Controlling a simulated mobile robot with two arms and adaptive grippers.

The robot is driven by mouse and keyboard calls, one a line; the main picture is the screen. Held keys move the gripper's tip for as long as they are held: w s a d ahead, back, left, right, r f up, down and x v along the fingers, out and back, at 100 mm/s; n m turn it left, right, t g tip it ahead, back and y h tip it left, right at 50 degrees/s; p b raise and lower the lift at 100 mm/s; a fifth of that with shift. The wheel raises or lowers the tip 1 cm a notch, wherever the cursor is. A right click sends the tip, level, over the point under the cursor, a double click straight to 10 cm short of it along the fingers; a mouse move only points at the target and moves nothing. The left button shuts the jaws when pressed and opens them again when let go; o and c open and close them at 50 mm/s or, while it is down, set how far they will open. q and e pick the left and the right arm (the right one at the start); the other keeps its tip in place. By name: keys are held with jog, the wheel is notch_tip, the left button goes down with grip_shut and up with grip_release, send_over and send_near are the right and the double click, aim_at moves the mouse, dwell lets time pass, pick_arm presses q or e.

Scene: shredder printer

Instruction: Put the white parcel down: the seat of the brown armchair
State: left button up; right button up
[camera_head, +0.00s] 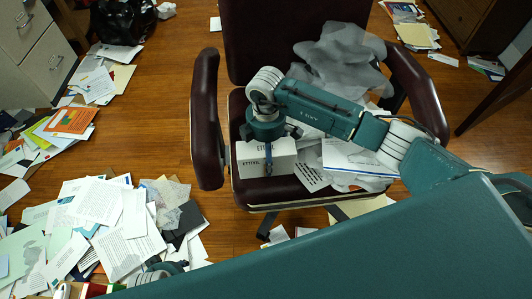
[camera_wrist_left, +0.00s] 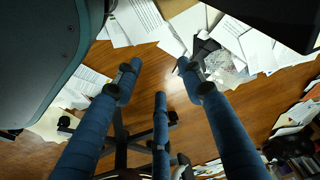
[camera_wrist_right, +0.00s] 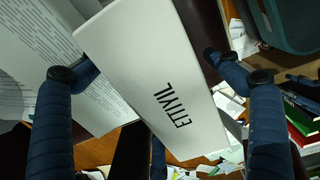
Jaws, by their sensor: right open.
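The white parcel (camera_head: 280,164), a box with black lettering, rests on the front left of the seat (camera_head: 285,194) of the brown armchair (camera_head: 207,115). My right gripper (camera_head: 269,143) is over the parcel, with a finger in front of its near face. In the right wrist view the parcel (camera_wrist_right: 150,60) lies between spread fingers, which are open; whether any finger touches it I cannot tell. My left gripper (camera_wrist_left: 155,80) is open and empty above the floor in the left wrist view. Its fingers do not show clearly in the head view.
Papers (camera_head: 350,155) and a grey translucent sheet (camera_head: 345,60) lie on the seat beside the parcel. Armrests (camera_head: 415,85) flank it. Loose papers (camera_head: 105,215) cover the floor at left; a cabinet (camera_head: 35,60) stands at upper left. Bare wooden floor (camera_head: 150,110) shows left of the chair.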

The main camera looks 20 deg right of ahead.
pick_arm(q)
jog(key=s+f+p, duration=0.1)
jog(key=s+f, duration=0.2)
jog(key=f, duration=0.2)
jog(key=shift+a+f+g, duration=0.15)
jog(key=shift+f+g, duration=0.15)
jog(key=shift+f, duration=0.05)
pick_arm(e)
notch_tip(320, 180, up, 11)
pick_arm(q)
jog(key=shift+p, duration=0.3)
